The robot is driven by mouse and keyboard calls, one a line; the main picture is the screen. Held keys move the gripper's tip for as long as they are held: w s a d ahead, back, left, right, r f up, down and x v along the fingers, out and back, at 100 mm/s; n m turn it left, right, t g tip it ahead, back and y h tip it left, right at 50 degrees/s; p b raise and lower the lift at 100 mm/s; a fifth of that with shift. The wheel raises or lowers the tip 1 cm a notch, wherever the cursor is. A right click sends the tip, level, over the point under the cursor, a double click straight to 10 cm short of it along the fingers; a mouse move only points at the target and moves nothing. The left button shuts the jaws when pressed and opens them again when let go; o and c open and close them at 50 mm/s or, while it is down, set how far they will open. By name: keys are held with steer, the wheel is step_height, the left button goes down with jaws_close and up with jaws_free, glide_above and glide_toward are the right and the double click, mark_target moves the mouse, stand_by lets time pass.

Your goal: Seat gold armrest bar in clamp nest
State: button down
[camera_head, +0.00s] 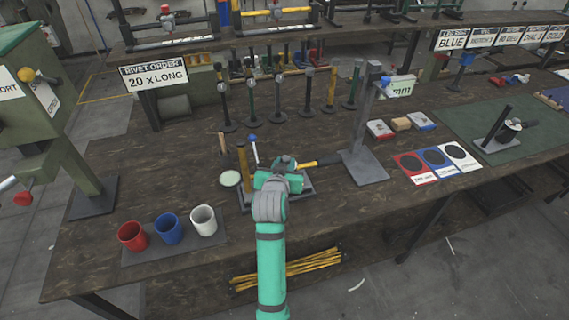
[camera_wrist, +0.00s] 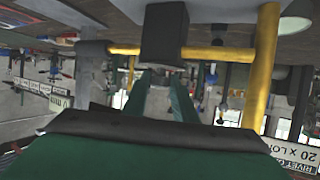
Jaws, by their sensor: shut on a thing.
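The gold armrest bar (camera_head: 306,164) lies roughly level and juts out to the right of my gripper (camera_head: 286,166) in the head view. In the wrist view the bar (camera_wrist: 220,54) crosses behind a dark block (camera_wrist: 166,28), and my fingers (camera_wrist: 168,88) reach towards them. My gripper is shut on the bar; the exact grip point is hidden. A base plate (camera_head: 305,186) with an upright gold post (camera_head: 242,168) stands under and beside my gripper. The post (camera_wrist: 262,75) meets one end of the bar in the wrist view. I cannot tell whether the bar is seated.
A grey press stand (camera_head: 365,165) stands close on the right. Red (camera_head: 132,237), blue (camera_head: 168,229) and white (camera_head: 204,221) cups stand at the front left. Several upright rods stand behind.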

steer(key=shift+a+f, duration=0.15)
steer(key=shift+f, duration=0.05)
steer(key=shift+a, duration=0.1)
steer(key=shift+w+d, duration=0.15)
steer(key=shift+d, duration=0.05)
stand_by(0.4)
steer(key=shift+a, duration=0.2)
steer(key=shift+d, duration=0.45)
steer(key=shift+a, duration=0.4)
stand_by(0.4)
steer(key=shift+d, duration=0.1)
